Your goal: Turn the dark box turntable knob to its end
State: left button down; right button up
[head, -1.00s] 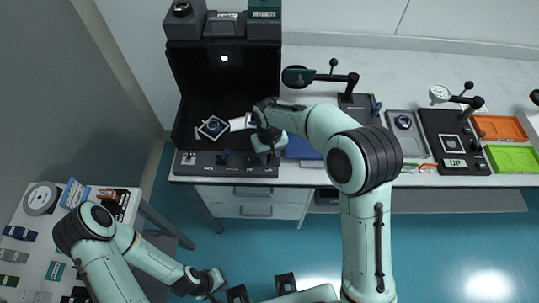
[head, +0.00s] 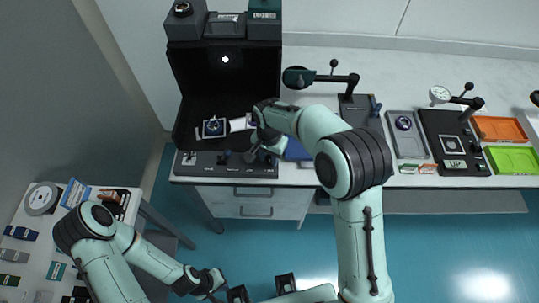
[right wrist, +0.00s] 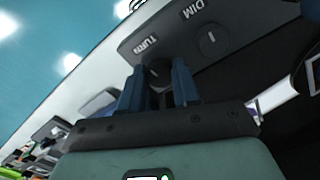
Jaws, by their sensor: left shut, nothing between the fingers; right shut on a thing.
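The dark box (head: 225,90) is open at the front, and its control panel (head: 205,170) runs along its front edge. My left gripper (head: 211,283) is shut and empty, low over the floor.
The DIM knob (right wrist: 208,42) is close beside the held one. A post stand (head: 357,105), grey tray (head: 407,135), gauge stand (head: 453,140), and orange (head: 499,129) and green (head: 512,160) trays stand to the right. A side table (head: 50,235) holds small parts at left.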

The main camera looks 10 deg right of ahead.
aim_at(269, 159)
jog(key=shift+w+r+m, duration=0.1)
jog(key=shift+m, duration=0.4)
jog(key=o, duration=1.1)
jog(key=shift+c, duration=0.2)
pick_arm(q)
jog(key=shift+w+r+p, duration=0.55)
jog(key=shift+r+p, duration=0.15)
jog(key=shift+r, duration=0.15)
pick_arm(e)
notch_tip(269, 159, up, 13)
jog(key=shift+r, duration=0.15)
pick_arm(q)
jog(key=shift+s, duration=0.1)
